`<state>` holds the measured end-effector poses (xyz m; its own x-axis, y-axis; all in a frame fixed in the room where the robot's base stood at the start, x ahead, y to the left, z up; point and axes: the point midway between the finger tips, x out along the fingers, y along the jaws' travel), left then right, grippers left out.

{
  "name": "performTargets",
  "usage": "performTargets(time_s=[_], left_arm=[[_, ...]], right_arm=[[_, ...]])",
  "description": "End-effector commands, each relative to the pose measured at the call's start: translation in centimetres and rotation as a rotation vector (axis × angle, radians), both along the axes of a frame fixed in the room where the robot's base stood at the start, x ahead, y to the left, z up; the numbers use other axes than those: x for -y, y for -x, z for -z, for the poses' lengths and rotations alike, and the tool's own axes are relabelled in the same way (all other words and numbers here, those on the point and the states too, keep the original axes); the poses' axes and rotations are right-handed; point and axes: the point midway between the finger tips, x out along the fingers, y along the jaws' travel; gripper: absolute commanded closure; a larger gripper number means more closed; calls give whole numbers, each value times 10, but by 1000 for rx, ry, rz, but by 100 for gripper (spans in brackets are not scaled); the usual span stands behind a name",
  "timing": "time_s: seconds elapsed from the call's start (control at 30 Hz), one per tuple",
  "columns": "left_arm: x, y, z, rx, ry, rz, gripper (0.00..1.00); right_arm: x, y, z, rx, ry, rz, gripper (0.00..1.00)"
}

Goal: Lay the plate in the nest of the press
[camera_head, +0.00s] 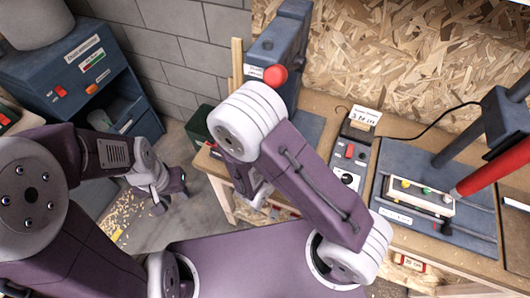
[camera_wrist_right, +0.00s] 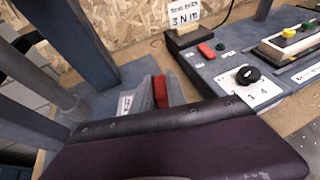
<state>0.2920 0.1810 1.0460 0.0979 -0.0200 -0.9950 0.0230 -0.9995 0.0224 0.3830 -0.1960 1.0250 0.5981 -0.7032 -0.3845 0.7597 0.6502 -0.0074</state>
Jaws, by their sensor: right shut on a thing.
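The blue press (camera_head: 277,48) with a red ball knob (camera_head: 275,75) stands at the left end of the bench; my right arm covers part of it. Its blue frame (camera_wrist_right: 92,45) also shows in the right wrist view. My right gripper (camera_wrist_right: 160,93) is shut on a small red piece (camera_wrist_right: 160,90) beside the press frame. Most of that piece is hidden, so I cannot tell whether it is the plate. The nest is not clearly seen. My left gripper (camera_head: 168,203) is open and empty above the floor, left of the bench.
A control box (camera_head: 349,160) with a dial and a sign stands right of the press. Further right is a blue fixture (camera_head: 405,215) with coloured knobs and a red handle (camera_head: 490,168). A blue cabinet (camera_head: 75,65) stands back left.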

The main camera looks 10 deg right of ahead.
Motion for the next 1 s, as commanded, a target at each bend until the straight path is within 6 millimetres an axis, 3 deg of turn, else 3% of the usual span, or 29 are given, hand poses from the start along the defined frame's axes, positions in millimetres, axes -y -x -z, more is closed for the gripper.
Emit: performTargets(time_s=[0.13, 0.33, 0.6, 0.7, 0.83, 1.0], left_arm=[[0, 0, 26, 0, 0, 0, 64], [0, 1, 94, -1, 0, 0, 64], [1, 2, 204, -1, 0, 0, 64], [1, 2, 236, -1, 0, 0, 64], [1, 2, 262, -1, 0, 0, 64], [1, 2, 272, 0, 0, 0, 64]], right_arm=[[-14, -4, -13, 10, -11, 6, 100], [-57, 2, -7, 9, -15, -14, 100], [-120, 34, 27, 1, -11, -106, 100], [-139, 46, 41, -1, -9, -161, 100], [-156, 55, 51, -1, -8, -228, 100], [-164, 61, 55, -3, -3, -265, 100]])
